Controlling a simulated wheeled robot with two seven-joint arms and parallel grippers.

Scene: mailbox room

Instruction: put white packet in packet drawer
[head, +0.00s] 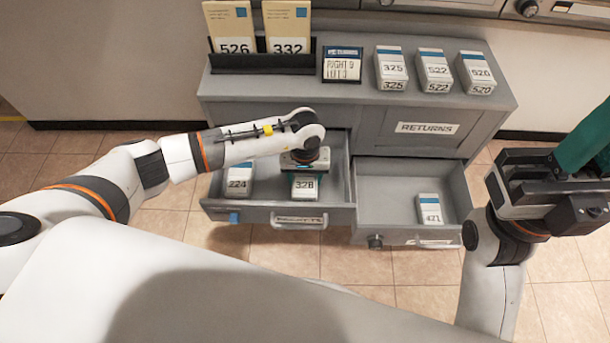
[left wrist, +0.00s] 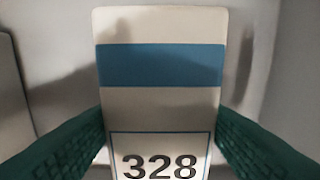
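The white packet 328 (head: 305,188) has a blue stripe and is in the left open drawer (head: 325,212), whose front label is partly legible and looks like "PACKETS". My left gripper (head: 304,166) reaches down into this drawer over the packet. In the left wrist view its green fingers lie against both sides of the packet (left wrist: 160,100), shut on it. Whether the packet touches the drawer floor cannot be told. My right gripper (head: 580,150) is at the right edge, away from the cabinet, its fingertips out of frame.
Packet 224 (head: 239,181) is left of 328 in the same drawer. The right open drawer (head: 385,190) holds packet 421 (head: 429,208). The cabinet top has several packets (head: 434,70), a sign (head: 342,64) and a rack with envelopes (head: 262,62). A RETURNS label (head: 427,128) is on the front.

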